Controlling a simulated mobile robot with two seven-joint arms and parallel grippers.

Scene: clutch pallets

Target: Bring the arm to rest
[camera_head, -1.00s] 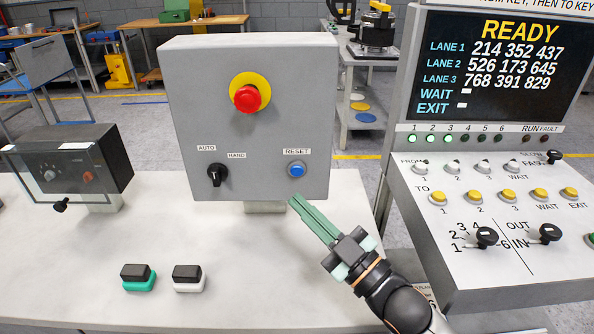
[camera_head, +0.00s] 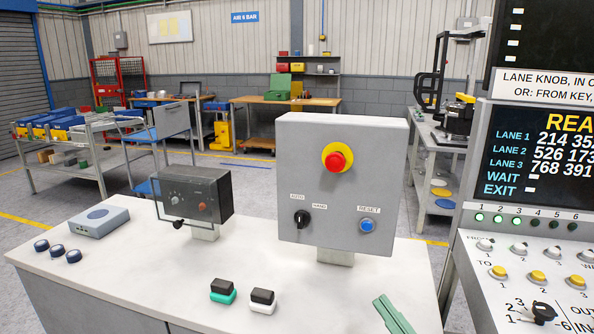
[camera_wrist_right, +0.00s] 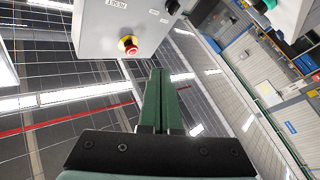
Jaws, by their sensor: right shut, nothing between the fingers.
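My right gripper (camera_head: 392,316) shows at the bottom edge of the head view, right of centre. Only its green fingers are in sight there, over the table's front right part. In the right wrist view its two green fingers (camera_wrist_right: 161,75) lie side by side, shut, with nothing held. They are apart from the grey control box (camera_head: 342,180), which stands behind them on the table. The rest of my right arm is out of the head view. My left gripper is not in view.
The white table (camera_head: 130,285) holds two small block switches, a dark box with a clear cover (camera_head: 197,195), a grey-blue device (camera_head: 97,221) and several dark round buttons. The lane panel (camera_head: 535,240) stands close on the right. The table's front left is mostly clear.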

